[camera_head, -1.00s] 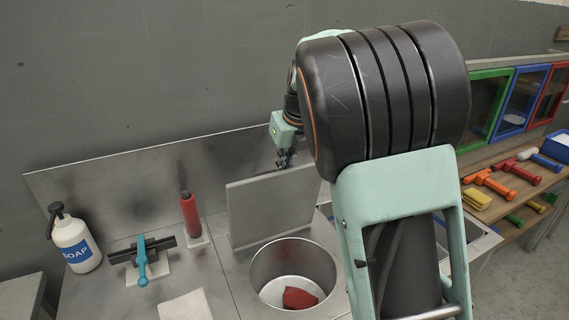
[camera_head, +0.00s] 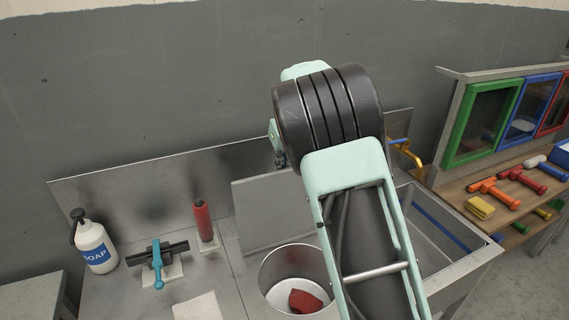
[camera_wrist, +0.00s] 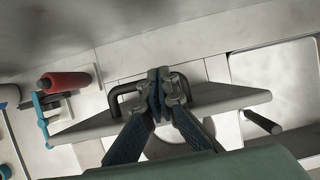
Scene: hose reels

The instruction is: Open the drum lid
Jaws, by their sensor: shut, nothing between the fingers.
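The drum (camera_head: 268,270) is a round metal bin set in the counter, with its top uncovered and a red cloth (camera_head: 305,301) inside. The drum lid (camera_head: 270,215) is a flat grey panel standing upright behind the opening. In the wrist view the lid (camera_wrist: 232,103) shows nearly edge-on, with a dark bar handle (camera_wrist: 119,98) on its far side. My gripper (camera_wrist: 160,82) is shut and empty, its fingertips over the handle's span; I cannot tell whether they touch it. In the head view my arm hides most of the gripper and part of the lid.
Left on the counter are a soap bottle (camera_head: 96,248), a blue-handled squeegee (camera_head: 157,262) and a red cylinder (camera_head: 203,222). A metal sink (camera_head: 440,235) with a brass tap (camera_head: 408,155) is at right. Tools lie on a wooden shelf below coloured-frame cabinets (camera_head: 485,122).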

